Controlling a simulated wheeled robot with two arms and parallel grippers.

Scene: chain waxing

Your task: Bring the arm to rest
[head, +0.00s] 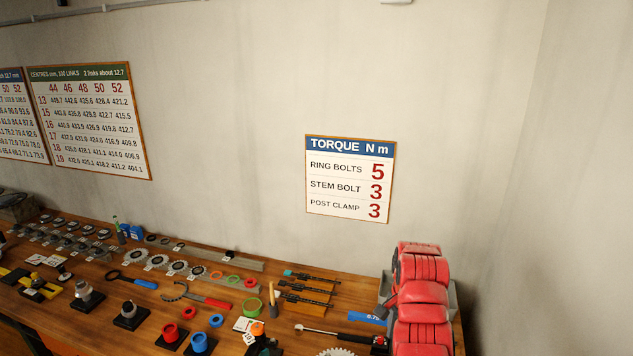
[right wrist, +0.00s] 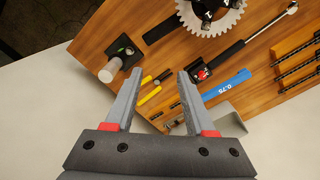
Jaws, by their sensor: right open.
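My right gripper (right wrist: 157,75) is open in the right wrist view, with its two grey fingers spread apart. Nothing is held between them. Small black and yellow pieces (right wrist: 150,95) on the wooden table (right wrist: 95,38) show beyond the fingers, and I cannot tell the gap to them. The fingers and palm lie across the table's edge in this view. A red jointed arm (head: 420,292), which looks like mine, stands at the right end of the table in the head view. Its gripper is hidden there. My left gripper is in neither view.
A torque wrench (head: 330,331), a blue 0.75 strip (head: 362,316) and a grey bin (head: 452,300) lie near the arm. A toothed ring (right wrist: 232,20) and a black stand (right wrist: 130,50) show in the wrist view. Tools crowd the table; a wall stands behind.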

